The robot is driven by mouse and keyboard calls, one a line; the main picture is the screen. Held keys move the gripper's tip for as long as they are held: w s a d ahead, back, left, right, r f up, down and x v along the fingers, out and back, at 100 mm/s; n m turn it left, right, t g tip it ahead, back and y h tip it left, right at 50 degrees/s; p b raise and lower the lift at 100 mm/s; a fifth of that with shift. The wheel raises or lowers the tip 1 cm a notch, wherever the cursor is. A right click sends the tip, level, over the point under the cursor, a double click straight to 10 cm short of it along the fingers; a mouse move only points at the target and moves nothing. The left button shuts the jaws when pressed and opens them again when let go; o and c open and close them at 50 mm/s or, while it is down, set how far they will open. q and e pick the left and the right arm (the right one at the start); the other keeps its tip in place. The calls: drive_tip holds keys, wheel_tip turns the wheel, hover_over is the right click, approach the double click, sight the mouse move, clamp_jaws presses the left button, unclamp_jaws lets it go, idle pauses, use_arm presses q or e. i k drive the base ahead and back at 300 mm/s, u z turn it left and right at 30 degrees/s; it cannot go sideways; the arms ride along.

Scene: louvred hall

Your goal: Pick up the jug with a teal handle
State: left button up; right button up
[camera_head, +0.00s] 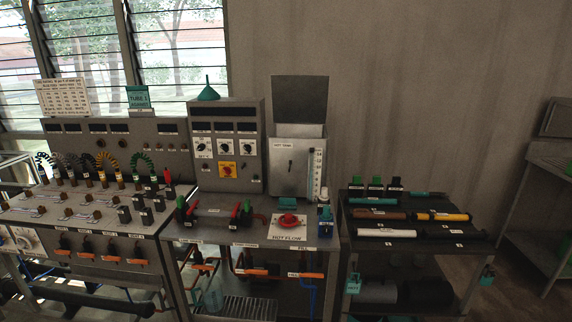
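A pale, see-through bluish vessel (212,299) stands low under the middle bench, beside a ribbed grating (249,309). It may be the jug, but it is small and dim and I cannot make out a teal handle on it. A teal funnel (208,93) sits on top of the grey cabinet with dials. Small teal items hang at the right trolley's near left corner (353,284) and right corner (487,275). Neither of my grippers is in view.
The middle bench (225,236) carries a red knob (288,219) on a white plate. The left bench (70,215) is crowded with plugs and cables. The right trolley (350,241) holds several coloured rods. Open floor (510,285) lies to its right.

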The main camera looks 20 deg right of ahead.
sight(211, 287)
drive_tip(key=z, duration=0.3)
drive_tip(key=i, duration=1.15)
drive_tip(key=z, duration=0.6)
